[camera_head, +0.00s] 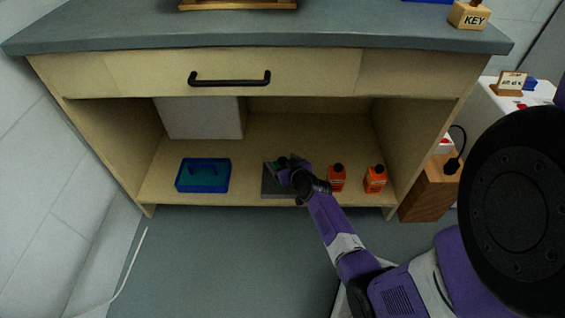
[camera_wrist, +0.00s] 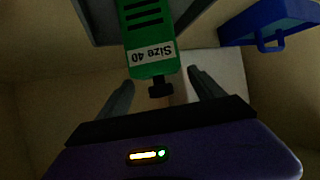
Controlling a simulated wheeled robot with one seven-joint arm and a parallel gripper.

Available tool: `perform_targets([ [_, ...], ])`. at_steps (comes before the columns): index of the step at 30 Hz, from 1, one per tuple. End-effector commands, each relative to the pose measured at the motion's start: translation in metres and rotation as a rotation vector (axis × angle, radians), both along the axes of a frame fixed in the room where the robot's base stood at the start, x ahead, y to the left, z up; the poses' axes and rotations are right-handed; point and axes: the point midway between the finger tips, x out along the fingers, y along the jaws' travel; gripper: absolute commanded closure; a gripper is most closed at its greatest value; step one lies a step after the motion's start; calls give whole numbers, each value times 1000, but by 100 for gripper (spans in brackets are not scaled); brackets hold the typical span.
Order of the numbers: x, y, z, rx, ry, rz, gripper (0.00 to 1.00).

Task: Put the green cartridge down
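The green cartridge (camera_wrist: 148,35) shows in the wrist view with a white "Size 40" label, upside down in the picture, and a black knob at its near end. It lies over a dark grey tray (camera_wrist: 97,22); I cannot tell if it touches the bottom. My gripper (camera_wrist: 160,88) has its two fingers spread on either side of the knob, with gaps on both sides. In the head view my gripper (camera_head: 288,168) is at the grey tray (camera_head: 270,186) on the lower shelf. Only a bit of green shows there; my gripper hides the rest.
A blue tray (camera_head: 203,188) stands to the left on the shelf (camera_head: 245,187). A white box (camera_head: 202,120) is at the back left. The drawer (camera_head: 230,60) and worktop (camera_head: 250,28) overhang the shelf.

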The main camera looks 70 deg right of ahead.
Motion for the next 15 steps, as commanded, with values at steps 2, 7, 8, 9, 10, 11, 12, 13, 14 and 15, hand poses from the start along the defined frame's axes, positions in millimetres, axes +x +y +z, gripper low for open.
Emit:
perform_targets([
  [2, 0, 0, 0, 0, 0, 0, 23],
  [7, 0, 0, 1, 0, 0, 0, 23],
  [8, 0, 0, 2, 0, 0, 0, 23],
  [9, 0, 0, 4, 0, 0, 0, 23],
  [10, -1, 2, 4, 1, -1, 0, 23],
  [11, -4, 4, 5, 1, 0, 0, 23],
  [12, -7, 7, 8, 1, -1, 0, 23],
  [13, -9, 10, 10, 2, -2, 0, 23],
  [14, -13, 13, 13, 2, -2, -1, 23],
  [15, -18, 18, 16, 2, -1, 0, 23],
])
